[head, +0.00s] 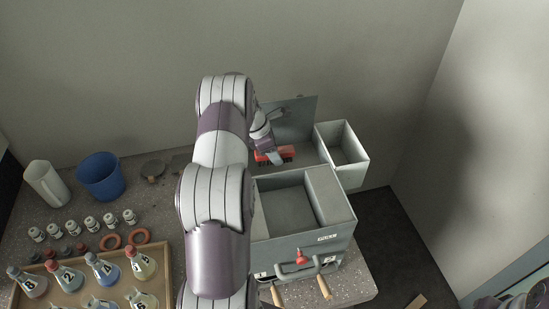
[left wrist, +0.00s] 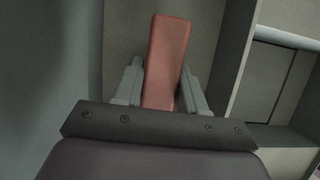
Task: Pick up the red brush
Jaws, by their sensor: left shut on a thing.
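The red brush (head: 289,151) shows in the head view as a small red piece at the back of the grey toolbox, below its raised lid. In the left wrist view its smooth red body (left wrist: 167,50) stands tilted between the two grey fingers. My left gripper (head: 276,160) is shut on the brush; it also shows in the left wrist view (left wrist: 160,85). The gripper hides part of the brush, and I cannot tell whether the brush touches the toolbox.
The grey toolbox (head: 338,227) has an open tray and a side bin (head: 343,125). A blue cup (head: 101,177), a white jug (head: 46,184), small jars and a wooden tray (head: 68,296) of flasks stand left. Walls close in behind and right.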

